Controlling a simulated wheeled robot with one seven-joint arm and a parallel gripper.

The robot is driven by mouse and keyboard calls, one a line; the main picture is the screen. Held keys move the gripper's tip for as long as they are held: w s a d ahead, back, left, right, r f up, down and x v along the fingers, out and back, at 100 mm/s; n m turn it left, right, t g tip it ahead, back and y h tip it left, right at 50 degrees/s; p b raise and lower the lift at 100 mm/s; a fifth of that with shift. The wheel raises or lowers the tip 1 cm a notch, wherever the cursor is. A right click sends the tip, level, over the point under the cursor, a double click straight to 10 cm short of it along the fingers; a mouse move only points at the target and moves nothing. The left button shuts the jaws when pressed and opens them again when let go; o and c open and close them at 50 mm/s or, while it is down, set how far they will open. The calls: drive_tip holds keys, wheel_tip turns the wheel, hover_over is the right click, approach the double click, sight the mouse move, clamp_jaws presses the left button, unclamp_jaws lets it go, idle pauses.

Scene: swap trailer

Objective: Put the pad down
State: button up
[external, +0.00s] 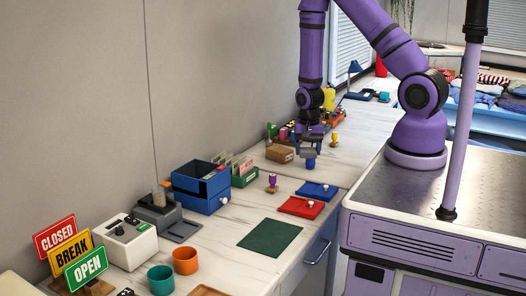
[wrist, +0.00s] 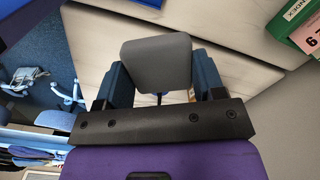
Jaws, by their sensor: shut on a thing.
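The pad's far side is hidden. A red flat case (external: 299,207) and a blue flat case (external: 316,190) lie on the counter in front of my gripper.
A dark green mat (external: 270,238) lies on the counter. A brown box (external: 280,154) stands left of my gripper, and a purple-handled stamp (external: 272,183) stands nearer. Blue drawers (external: 201,187) and a green card box (external: 243,177) stand along the wall. Bare counter lies around the mat.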

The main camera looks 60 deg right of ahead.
drive_tip(key=s+d+m, duration=0.3)
drive_tip(key=s+d, duration=0.2)
drive_tip(key=d, duration=0.4)
drive_tip(key=s+d+m, duration=0.3)
drive_tip(key=s+d, duration=0.2)
drive_tip(key=d, duration=0.4)
drive_tip(key=f, duration=0.4)
drive_tip(key=shift+s+a, duration=0.1)
drive_tip(key=shift+a, duration=0.1)
drive_tip(key=shift+f, duration=0.35)
drive_tip(key=shift+w+d+f, duration=0.1)
drive_tip(key=shift+w+d, duration=0.05)
drive_tip(key=shift+w, duration=0.1)
hover_over(324, 155)
drive_tip(key=shift+s+a+f, duration=0.2)
drive_tip(key=shift+a+f, duration=0.15)
drive_tip(key=shift+f, duration=0.4)
drive_tip(key=shift+w+d+f, duration=0.1)
drive_tip(key=shift+w+f, duration=0.1)
drive_tip(key=shift+f, duration=1.55)
drive_tip(key=shift+f, duration=0.1)
